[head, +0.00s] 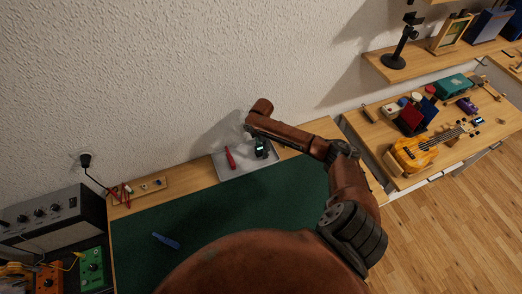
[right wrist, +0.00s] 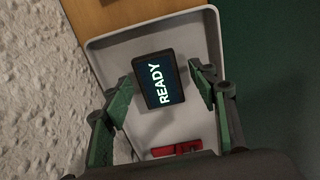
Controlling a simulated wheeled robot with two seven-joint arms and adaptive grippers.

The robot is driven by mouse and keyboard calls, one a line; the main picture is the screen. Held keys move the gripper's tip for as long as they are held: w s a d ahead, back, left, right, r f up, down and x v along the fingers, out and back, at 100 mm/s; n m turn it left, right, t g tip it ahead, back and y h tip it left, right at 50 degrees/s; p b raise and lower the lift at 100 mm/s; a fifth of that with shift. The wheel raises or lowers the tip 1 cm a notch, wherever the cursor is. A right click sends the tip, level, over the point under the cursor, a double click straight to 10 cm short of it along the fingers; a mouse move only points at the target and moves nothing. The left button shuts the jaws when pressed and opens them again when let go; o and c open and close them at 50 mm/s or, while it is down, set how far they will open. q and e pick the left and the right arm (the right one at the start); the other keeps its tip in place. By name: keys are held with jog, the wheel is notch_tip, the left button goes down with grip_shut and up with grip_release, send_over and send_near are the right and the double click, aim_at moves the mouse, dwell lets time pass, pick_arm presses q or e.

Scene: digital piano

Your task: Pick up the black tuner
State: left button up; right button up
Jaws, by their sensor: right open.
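The black tuner (right wrist: 160,80), a small box with a dark screen that reads READY, lies in a light grey tray (right wrist: 112,60) in the right wrist view. My right gripper (right wrist: 163,88) is open, with its green fingers on either side of the tuner and a visible gap at each side. Whether the fingertips are level with the tuner is hard to tell. In the head view, the right gripper (head: 262,148) is over the right part of the tray (head: 238,173) and largely hides the tuner. My left gripper is not in view.
A red-handled tool (head: 230,159) lies in the tray, left of my gripper; its red part (right wrist: 176,149) shows in the right wrist view. The textured wall (head: 150,80) stands close behind. A blue object (head: 166,241) lies on the green mat (head: 215,215), which is otherwise mostly clear.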

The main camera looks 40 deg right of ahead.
jog(key=shift+f, duration=0.3)
jog(key=shift+c, duration=0.5)
jog(key=c, duration=1.2)
jog(key=shift+r, duration=0.15)
